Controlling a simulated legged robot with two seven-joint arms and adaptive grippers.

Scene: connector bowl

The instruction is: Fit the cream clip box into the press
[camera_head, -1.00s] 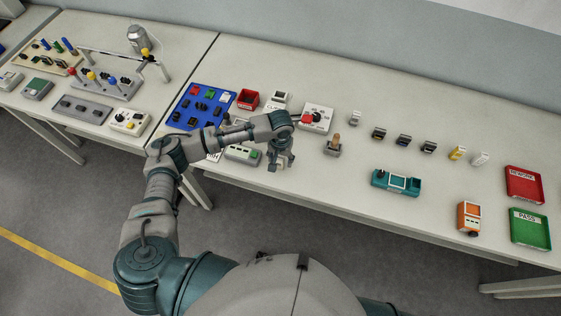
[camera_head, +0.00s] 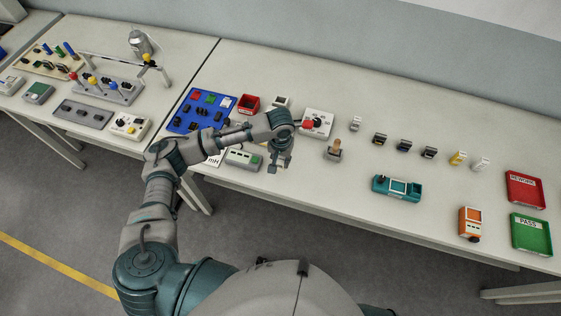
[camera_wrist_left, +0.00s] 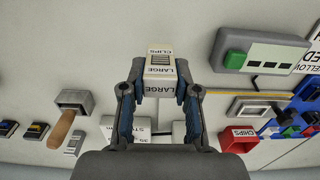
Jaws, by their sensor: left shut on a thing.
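The cream clip box (camera_wrist_left: 160,72), marked LARGE CLIPS, sits between the fingertips of my left gripper (camera_wrist_left: 160,92) in the left wrist view. The gripper is shut on it. In the head view my left gripper (camera_head: 279,162) is above the near part of the table, and the box is hard to make out there. I cannot tell for sure which device is the press. A teal fixture (camera_head: 397,188) with a pale plate stands to the right, and a white unit with a red part (camera_head: 317,123) stands behind the gripper. My right gripper is not in view.
A grey block with a wooden handle (camera_head: 334,149) stands just right of the gripper. A grey box with a green button (camera_head: 243,159) is close on its left. Small connectors (camera_head: 404,145) line the back right. REWORK (camera_head: 525,188) and PASS (camera_head: 531,234) trays are at far right.

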